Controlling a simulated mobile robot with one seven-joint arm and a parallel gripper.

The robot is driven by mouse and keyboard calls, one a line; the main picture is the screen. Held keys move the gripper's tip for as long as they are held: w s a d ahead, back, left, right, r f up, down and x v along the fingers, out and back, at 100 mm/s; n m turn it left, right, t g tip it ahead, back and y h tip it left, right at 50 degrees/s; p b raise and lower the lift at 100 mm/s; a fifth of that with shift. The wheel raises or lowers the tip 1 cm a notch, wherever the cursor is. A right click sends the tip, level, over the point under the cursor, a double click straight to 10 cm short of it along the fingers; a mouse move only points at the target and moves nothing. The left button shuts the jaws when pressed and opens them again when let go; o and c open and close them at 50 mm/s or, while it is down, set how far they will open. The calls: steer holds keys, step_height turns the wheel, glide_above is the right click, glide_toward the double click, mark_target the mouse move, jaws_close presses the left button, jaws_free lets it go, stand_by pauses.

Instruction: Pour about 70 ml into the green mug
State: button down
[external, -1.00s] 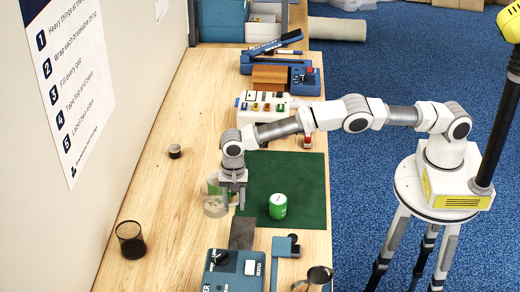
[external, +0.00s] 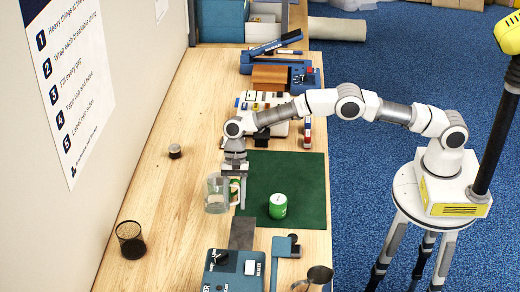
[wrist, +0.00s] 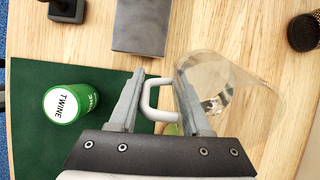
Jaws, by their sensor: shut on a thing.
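My gripper (wrist: 158,78) is shut on the pale handle of a clear glass jug (wrist: 240,105). In the external view my gripper (external: 233,205) points down beside the jug (external: 214,194), which looks upright. The liquid level inside cannot be read.
A green tin labelled TWINE (external: 278,206) stands on the dark green mat (external: 300,175); it also shows in the wrist view (wrist: 70,103). A dark mesh cup (external: 131,240) and a small dark-topped jar (external: 175,151) stand left. Blue devices (external: 234,272) fill the near end.

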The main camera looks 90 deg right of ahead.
mark_target(235, 185)
steer(key=y, duration=0.1)
steer(key=d+r+y+b, duration=0.1)
steer(key=d+y+b, duration=0.1)
steer(key=y, duration=0.1)
steer(key=shift+w+r, duration=0.1)
steer(key=shift+r, duration=0.15)
steer(key=shift+a+r+y+b, duration=0.1)
steer(key=shift+r+y+b, duration=0.45)
steer(key=shift+r+y, duration=0.4)
steer(key=shift+y, duration=0.25)
steer(key=shift+r+y, duration=0.35)
steer(key=shift+y, duration=0.15)
steer(key=shift+f+g+y+b, duration=0.15)
steer(key=shift+g+y+b, duration=0.25)
steer(key=shift+b, duration=0.35)
steer(key=shift+d, duration=0.4)
